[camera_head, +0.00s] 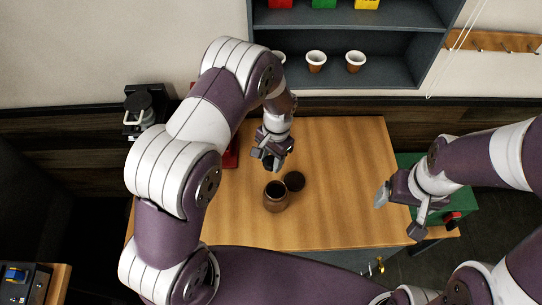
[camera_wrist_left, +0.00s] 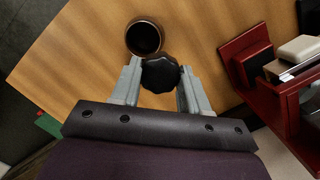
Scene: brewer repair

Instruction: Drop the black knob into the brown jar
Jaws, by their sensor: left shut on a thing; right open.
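The black knob (camera_wrist_left: 160,75) is lobed and sits between the fingertips of my left gripper (camera_wrist_left: 160,84), which is shut on it. In the head view my left gripper (camera_head: 270,160) is above the wooden table, just behind the brown jar; the knob is hard to make out there. The brown jar (camera_head: 275,202) stands upright and open on the table. In the left wrist view its round dark mouth (camera_wrist_left: 144,38) shows just beyond the knob, apart from it. My right gripper (camera_head: 399,211) is open and empty at the table's right edge.
A red stand (camera_wrist_left: 250,58) is partly hidden behind my left arm in the head view. A green box (camera_head: 460,203) is at the right. The table (camera_head: 340,160) is clear right of the jar.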

